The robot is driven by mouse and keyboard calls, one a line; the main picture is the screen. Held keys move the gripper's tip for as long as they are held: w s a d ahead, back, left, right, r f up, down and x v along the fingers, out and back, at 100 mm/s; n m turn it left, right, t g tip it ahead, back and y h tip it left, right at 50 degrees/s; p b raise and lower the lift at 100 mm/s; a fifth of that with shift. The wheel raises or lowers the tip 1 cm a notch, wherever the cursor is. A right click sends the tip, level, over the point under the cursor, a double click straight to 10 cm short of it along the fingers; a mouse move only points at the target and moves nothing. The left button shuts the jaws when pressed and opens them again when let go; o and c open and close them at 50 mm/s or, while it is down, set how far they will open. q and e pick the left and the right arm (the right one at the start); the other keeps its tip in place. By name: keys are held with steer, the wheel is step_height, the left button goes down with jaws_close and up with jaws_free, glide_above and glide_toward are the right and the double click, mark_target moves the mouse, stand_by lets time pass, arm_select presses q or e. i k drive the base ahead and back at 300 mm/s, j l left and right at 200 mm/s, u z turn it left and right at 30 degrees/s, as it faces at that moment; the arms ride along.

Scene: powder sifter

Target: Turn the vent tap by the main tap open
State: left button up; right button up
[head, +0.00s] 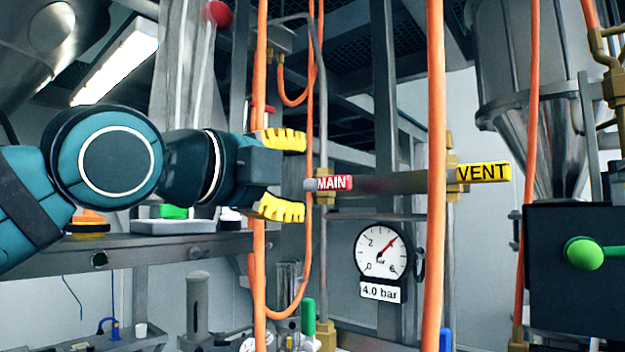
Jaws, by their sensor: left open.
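The vent tap (483,171) has a yellow lever marked VENT. It lies level and points right from a brass fitting on an upright pipe. The main tap (334,183) has a red lever marked MAIN, also level, on another upright pipe to the left. My left gripper (282,174) has its yellow ribbed fingers spread, one above the other. It is empty and points right, just left of the main tap's lever, with the vent tap farther right. An orange hose partly hides the vent tap's fitting. My right gripper does not show.
Orange hoses hang upright at the gripper (262,320) and between the taps (434,270). A pressure gauge (381,251) labelled 4.0 bar sits below the taps. A dark box with a green knob (584,253) stands at the right. A shelf (170,246) runs below my left arm.

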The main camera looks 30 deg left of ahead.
mark_target(500, 171)
steer(key=k+j, duration=0.1)
steer(key=k, duration=0.9)
